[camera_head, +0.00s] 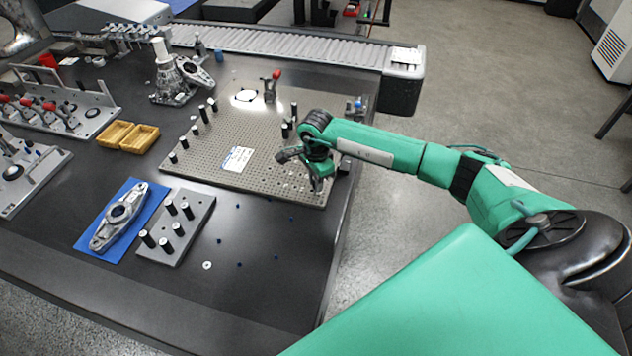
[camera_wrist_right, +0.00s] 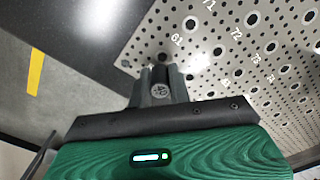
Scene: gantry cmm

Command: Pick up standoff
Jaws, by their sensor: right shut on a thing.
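My right gripper (camera_head: 317,182) is over the front right part of the perforated grey fixture plate (camera_head: 262,150). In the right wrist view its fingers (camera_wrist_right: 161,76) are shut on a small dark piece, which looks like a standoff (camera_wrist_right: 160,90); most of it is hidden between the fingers. Other black standoffs with light tops stand upright along the plate's left side, such as one (camera_head: 195,130). Several more (camera_head: 187,210) stand on a grey block (camera_head: 190,238) at the front. I cannot tell whether the held piece touches the plate. My left gripper is not in view.
A metal casting (camera_head: 120,215) lies on a blue mat (camera_head: 146,218) left of the block. Yellow bins (camera_head: 139,139), clamp fixtures (camera_head: 70,110) and a conveyor (camera_head: 290,45) stand farther off. A red-topped clamp (camera_head: 270,88) stands at the plate's back. The front right table is mostly clear.

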